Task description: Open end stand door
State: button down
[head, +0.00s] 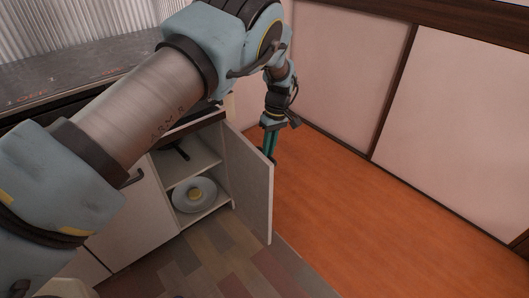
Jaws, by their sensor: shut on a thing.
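The end stand door (247,180) is a pale panel that stands wide open, swung out to the right of its cabinet. The end stand (133,200) is a pale cabinet with a dark top edge, and its inside shows. My gripper (269,148) points down at the door's upper outer edge and is shut on the door. Its fingertips are partly hidden behind the panel, so the exact contact does not show.
A grey-blue dish (195,195) with a small yellow thing in it sits on the lower shelf. A dark utensil (182,149) lies on the shelf above. A dark worktop (70,75) is at the upper left. The orange floor (350,210) at right is clear.

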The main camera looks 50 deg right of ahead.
jog(key=shift+w, duration=0.1)
dwell(0.3)
jog(key=c, duration=0.9)
grip_release()
jog(key=shift+o, duration=0.2)
notch_tip(320, 180, up, 11)
jog(key=d, duration=0.2)
jog(key=shift+s+f, duration=0.2)
